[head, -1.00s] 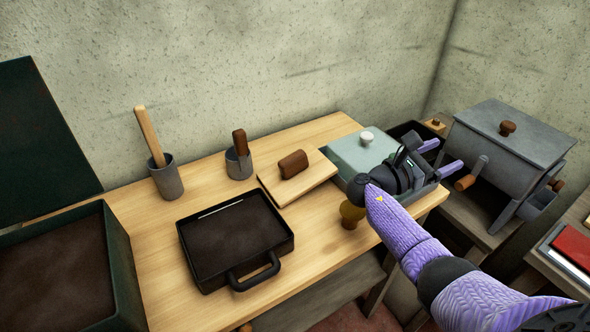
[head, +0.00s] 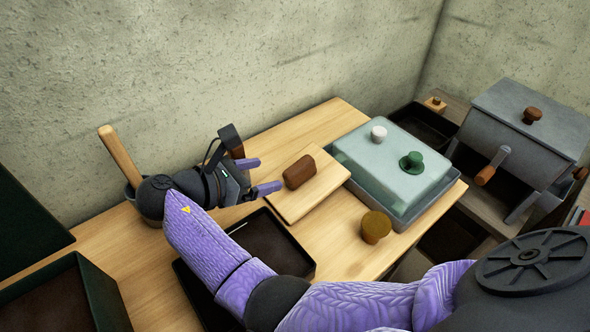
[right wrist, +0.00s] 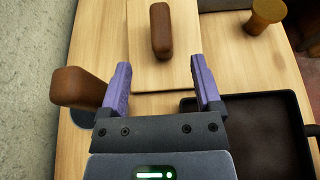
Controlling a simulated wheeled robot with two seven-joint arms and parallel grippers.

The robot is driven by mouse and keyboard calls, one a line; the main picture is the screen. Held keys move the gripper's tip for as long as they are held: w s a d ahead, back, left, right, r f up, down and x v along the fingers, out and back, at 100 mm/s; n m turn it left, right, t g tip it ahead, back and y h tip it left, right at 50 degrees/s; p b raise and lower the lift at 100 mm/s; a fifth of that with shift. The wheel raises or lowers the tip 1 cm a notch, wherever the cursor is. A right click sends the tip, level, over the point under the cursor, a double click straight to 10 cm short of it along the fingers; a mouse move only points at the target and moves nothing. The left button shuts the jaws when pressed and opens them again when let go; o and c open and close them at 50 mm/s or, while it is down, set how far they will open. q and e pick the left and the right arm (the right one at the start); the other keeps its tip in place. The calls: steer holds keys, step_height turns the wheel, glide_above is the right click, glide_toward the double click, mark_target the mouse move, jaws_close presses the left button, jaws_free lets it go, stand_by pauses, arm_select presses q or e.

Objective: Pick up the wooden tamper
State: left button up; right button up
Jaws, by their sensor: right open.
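The wooden tamper is a flat pale board (head: 328,183) with a rounded brown grip (head: 299,172) on top. It lies on the wooden table. My right gripper (head: 257,176) is open and empty just left of the tamper in the head view, its purple fingers pointing toward the brown grip. In the right wrist view, the grip (right wrist: 161,30) shows ahead, between the lines of the two fingers (right wrist: 161,75). The fingers appear apart from the grip. My left gripper is not in view.
A brown-handled tool (right wrist: 78,88) stands close beside one finger. A dark soil tray (head: 290,243) lies under my right arm. A wooden stick (head: 121,157) stands behind my wrist. A yellow-brown knob (head: 376,227) and a lidded grey-green box (head: 390,160) are to the right.

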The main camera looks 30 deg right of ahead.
mark_target(299, 165)
steer(key=b+x, duration=0.3)
steer(key=x, duration=0.6)
steer(key=shift+d+r, duration=0.1)
steer(key=shift+d, duration=0.1)
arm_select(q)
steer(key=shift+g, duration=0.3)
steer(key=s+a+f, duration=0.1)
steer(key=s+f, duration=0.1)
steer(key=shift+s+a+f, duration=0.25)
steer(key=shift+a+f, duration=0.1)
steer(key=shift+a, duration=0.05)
arm_select(e)
steer(key=shift+r, duration=0.15)
steer(key=c, duration=1)
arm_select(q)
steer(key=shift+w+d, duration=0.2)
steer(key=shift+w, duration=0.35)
arm_select(e)
jaws_close()
